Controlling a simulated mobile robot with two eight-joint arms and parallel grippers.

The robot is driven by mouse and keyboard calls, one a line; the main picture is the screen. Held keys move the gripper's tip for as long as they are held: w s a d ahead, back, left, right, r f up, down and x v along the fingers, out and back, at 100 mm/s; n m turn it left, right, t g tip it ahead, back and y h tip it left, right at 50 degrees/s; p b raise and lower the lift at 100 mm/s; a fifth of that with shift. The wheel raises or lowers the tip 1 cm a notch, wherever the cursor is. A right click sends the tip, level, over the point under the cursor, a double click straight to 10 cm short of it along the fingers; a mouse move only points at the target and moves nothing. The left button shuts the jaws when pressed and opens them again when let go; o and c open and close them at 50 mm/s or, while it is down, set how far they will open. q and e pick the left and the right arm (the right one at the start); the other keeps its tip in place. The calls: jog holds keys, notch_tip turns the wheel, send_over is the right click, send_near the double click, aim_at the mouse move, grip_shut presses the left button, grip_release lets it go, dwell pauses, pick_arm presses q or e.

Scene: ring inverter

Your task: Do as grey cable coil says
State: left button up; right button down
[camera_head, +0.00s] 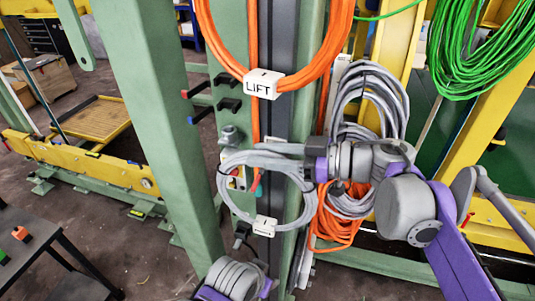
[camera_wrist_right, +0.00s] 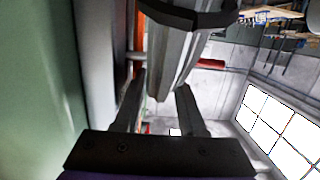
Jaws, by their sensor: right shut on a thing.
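A grey cable coil (camera_head: 224,190) hangs as a loop in front of the green post. It carries a small white tag (camera_head: 264,226) at its bottom, whose marking is too small to read. My right gripper (camera_head: 290,149) reaches in from the right and is shut at the top of this loop. In the right wrist view, a grey bundled strand (camera_wrist_right: 176,60) runs between the two fingers (camera_wrist_right: 160,105). My left gripper is not in view; only a grey and purple part of mine shows at the bottom of the head view.
An orange coil (camera_head: 222,52) with a white tag reading LIFT (camera_head: 264,84) hangs just above. More grey cable (camera_head: 372,88) and orange cable (camera_head: 336,228) hang behind my right wrist. Green cable (camera_head: 480,45) hangs upper right.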

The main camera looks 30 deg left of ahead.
jog(key=shift+a, duration=0.2)
jog(key=shift+c, duration=2)
grip_release()
jog(key=shift+s+d+r, duration=0.1)
jog(key=shift+d, duration=0.1)
